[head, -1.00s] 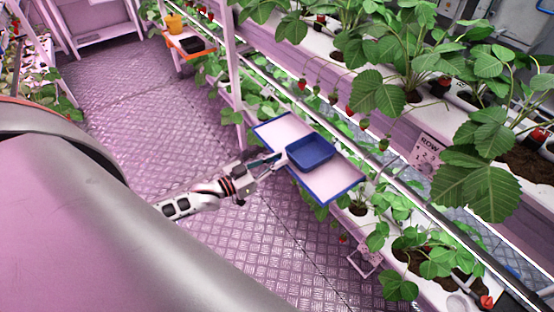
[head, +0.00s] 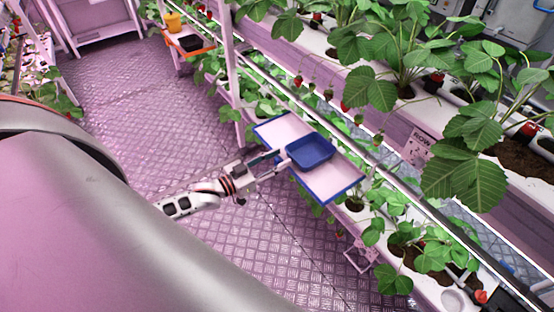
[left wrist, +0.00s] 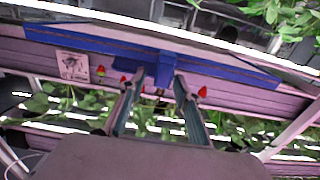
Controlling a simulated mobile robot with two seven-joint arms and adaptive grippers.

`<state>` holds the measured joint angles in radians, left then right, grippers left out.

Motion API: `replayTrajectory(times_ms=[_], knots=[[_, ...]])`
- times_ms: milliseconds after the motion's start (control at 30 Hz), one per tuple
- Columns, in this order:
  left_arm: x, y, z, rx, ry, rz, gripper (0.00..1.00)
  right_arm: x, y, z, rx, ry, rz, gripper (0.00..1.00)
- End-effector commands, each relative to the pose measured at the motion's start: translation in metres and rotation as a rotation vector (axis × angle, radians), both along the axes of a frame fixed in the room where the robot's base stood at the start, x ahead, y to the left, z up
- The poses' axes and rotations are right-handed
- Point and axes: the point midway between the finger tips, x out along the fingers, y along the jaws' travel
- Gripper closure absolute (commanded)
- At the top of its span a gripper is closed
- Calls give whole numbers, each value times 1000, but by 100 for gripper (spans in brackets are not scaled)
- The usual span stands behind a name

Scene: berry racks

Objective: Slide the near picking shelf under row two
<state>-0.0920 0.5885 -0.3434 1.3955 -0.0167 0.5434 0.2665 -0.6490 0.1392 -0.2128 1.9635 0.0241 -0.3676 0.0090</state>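The near picking shelf (head: 336,182) is a white board with a blue rim on the rail side of the plant row, and a blue tray (head: 310,150) sits on it. My left gripper (head: 279,161) is at the shelf's aisle-side edge, with its fingers spread apart. In the left wrist view the shelf's blue edge (left wrist: 95,43) runs across above the fingers. A blue tab (left wrist: 166,66) on it lies between or just beyond the open fingertips (left wrist: 158,82); contact cannot be told. My right gripper is not in view.
A row sign (head: 418,147) is on the upper planter, to the right of the shelf; its number is hard to read. A white upright post (head: 232,70) stands between. The patterned aisle floor (head: 150,120) is clear.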

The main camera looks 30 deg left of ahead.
Motion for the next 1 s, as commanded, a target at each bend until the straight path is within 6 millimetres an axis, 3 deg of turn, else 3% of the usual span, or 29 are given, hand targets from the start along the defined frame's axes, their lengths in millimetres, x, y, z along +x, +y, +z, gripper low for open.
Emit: replayTrajectory(times_ms=[367, 800, 1000], knots=[[-9, 4, -2, 2, 5, 1, 68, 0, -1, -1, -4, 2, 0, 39], [-84, 35, -2, 2, 6, 0, 68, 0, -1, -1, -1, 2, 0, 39], [-105, 44, -1, 1, 3, 0, 68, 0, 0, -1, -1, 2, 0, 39]])
